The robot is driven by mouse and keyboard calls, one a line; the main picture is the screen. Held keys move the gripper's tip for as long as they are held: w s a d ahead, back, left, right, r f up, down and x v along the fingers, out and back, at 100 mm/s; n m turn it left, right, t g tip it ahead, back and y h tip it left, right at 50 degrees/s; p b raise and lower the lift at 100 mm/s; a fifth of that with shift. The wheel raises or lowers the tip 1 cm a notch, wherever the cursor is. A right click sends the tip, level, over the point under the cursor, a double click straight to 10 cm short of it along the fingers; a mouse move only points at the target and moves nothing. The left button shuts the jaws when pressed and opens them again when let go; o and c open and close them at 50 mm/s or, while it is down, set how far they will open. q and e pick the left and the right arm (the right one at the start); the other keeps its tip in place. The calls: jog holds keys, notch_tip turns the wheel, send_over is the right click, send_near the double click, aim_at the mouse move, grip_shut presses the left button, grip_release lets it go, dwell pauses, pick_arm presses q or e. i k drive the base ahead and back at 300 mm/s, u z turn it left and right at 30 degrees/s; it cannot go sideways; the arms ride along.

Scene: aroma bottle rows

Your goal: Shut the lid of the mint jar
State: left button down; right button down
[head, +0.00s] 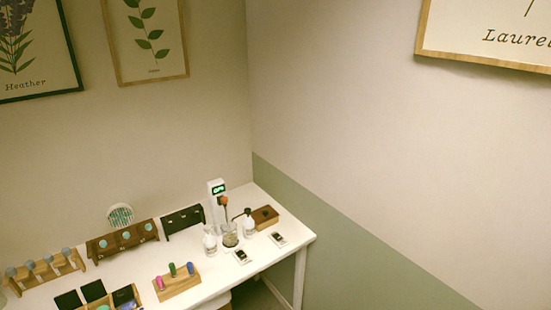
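Neither of my grippers is in view. I cannot make out a jar marked as mint at this size. A small clear glass vessel (229,237) stands near the right part of the white table (212,276), between two white bottles, the left one (210,244) and the right one (249,224). Whether this vessel is the mint jar, and whether it has a lid, I cannot tell.
A white device (217,190) with a green display stands behind the vessel. A brown box (265,217) is at its right. Racks (122,240) line the back; a wooden stand (177,284) with coloured pegs is in front.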

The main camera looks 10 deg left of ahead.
aim_at(94, 290)
jog(key=u, duration=2.2)
